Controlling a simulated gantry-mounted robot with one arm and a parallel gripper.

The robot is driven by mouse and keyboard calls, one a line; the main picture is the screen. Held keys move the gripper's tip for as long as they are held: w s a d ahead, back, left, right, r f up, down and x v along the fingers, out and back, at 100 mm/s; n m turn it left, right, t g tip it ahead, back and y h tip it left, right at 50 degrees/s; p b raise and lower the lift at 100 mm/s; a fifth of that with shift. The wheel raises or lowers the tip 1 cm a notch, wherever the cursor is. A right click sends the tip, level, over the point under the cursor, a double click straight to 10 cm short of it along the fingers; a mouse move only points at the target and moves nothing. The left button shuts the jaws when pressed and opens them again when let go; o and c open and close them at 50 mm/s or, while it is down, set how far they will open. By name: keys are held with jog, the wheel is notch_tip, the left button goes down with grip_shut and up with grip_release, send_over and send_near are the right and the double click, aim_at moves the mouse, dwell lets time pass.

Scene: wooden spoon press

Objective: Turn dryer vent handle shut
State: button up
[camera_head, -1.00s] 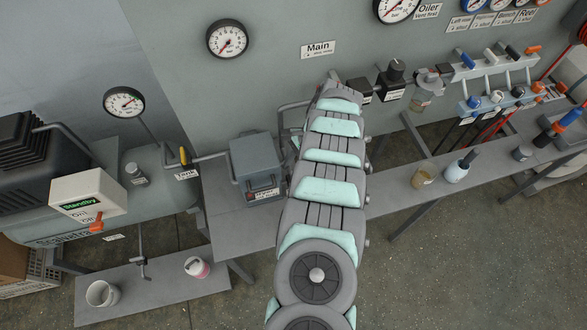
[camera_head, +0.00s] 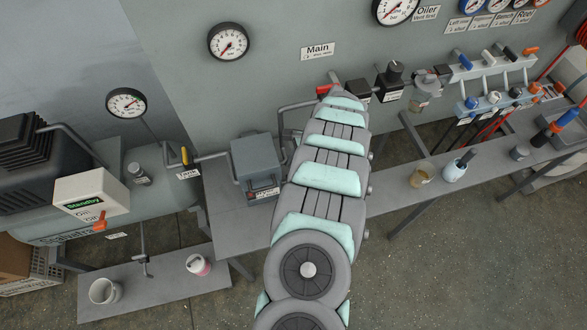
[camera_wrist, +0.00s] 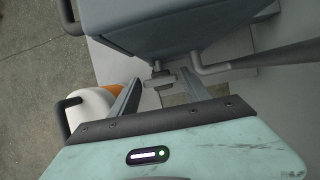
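The dryer is a blue-grey box (camera_head: 258,160) on the bench, left of my arm in the head view. Its underside (camera_wrist: 180,22) fills the top of the wrist view. Below it hangs a small grey fitting with a short crossbar (camera_wrist: 159,80), which looks like the vent handle. My gripper (camera_wrist: 159,70) is open, with one finger on each side of this fitting. I cannot tell whether either finger touches it. In the head view my gripper is hidden behind my arm, and so is the vent handle.
A grey pipe (camera_wrist: 265,58) runs close to the right finger. A white and orange rounded object (camera_wrist: 95,105) is near the left finger. A red handle (camera_head: 325,90) shows beside my arm's far end. Cups (camera_head: 422,175) stand on the right bench (camera_head: 385,200).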

jog(key=shift+o, duration=1.3)
jog(key=v, duration=1)
jog(key=shift+r, duration=0.4)
jog(key=shift+d, duration=0.1)
